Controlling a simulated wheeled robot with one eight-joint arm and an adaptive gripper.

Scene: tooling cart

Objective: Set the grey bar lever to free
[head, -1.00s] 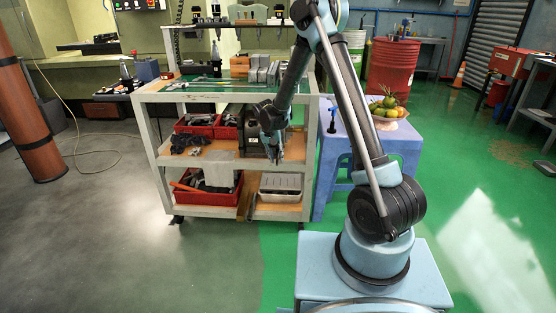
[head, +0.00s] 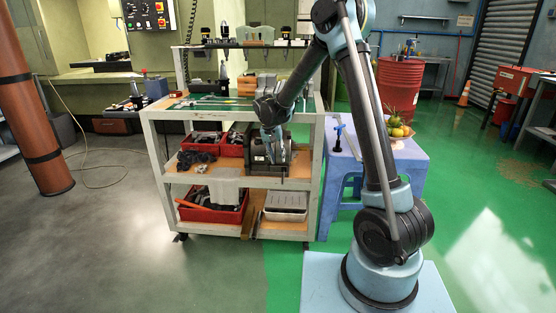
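My gripper (head: 273,154) hangs pointing down at the middle shelf of the tooling cart (head: 234,183). It is in front of a dark boxy device (head: 257,156) on the right part of that shelf and overlaps it in the picture. The fingers are small and dark against the device, so I cannot tell whether they are open or shut, or whether they touch it. I cannot make out the grey bar lever clearly; the gripper and forearm cover part of the device.
Red bins (head: 231,145) stand left of the device. A lower red bin (head: 212,211) and a pale tray (head: 286,203) are on the bottom shelf. Tools lie on the cart top. A blue stool (head: 405,153) with a fruit plate (head: 398,137) stands right of the cart.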

